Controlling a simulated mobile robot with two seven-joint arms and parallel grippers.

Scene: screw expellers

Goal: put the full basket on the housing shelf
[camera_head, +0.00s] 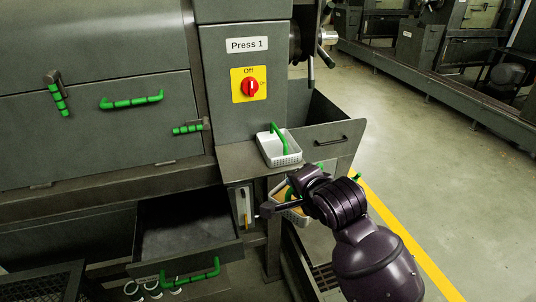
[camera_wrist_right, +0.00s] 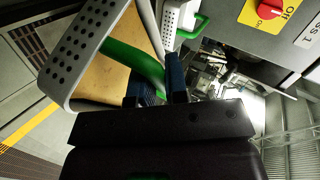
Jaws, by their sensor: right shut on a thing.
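The full basket (camera_head: 281,194), white with tan contents, hangs at my right gripper (camera_head: 293,187), just below and in front of the housing shelf (camera_head: 238,160). In the right wrist view the basket (camera_wrist_right: 72,58) shows perforated walls, a tan filling and a green handle (camera_wrist_right: 132,62). The blue fingers of the right gripper (camera_wrist_right: 160,85) are shut on that handle. The basket looks tilted in the wrist picture. A second white basket (camera_head: 281,158) with a green handle stands upright on the housing shelf and looks empty. My right wrist hides part of the held basket. My left gripper is out of view.
The press housing with a red switch (camera_head: 250,87) rises behind the shelf. An open drawer (camera_head: 188,228) juts out at lower left. Bare shelf shows left of the second basket.

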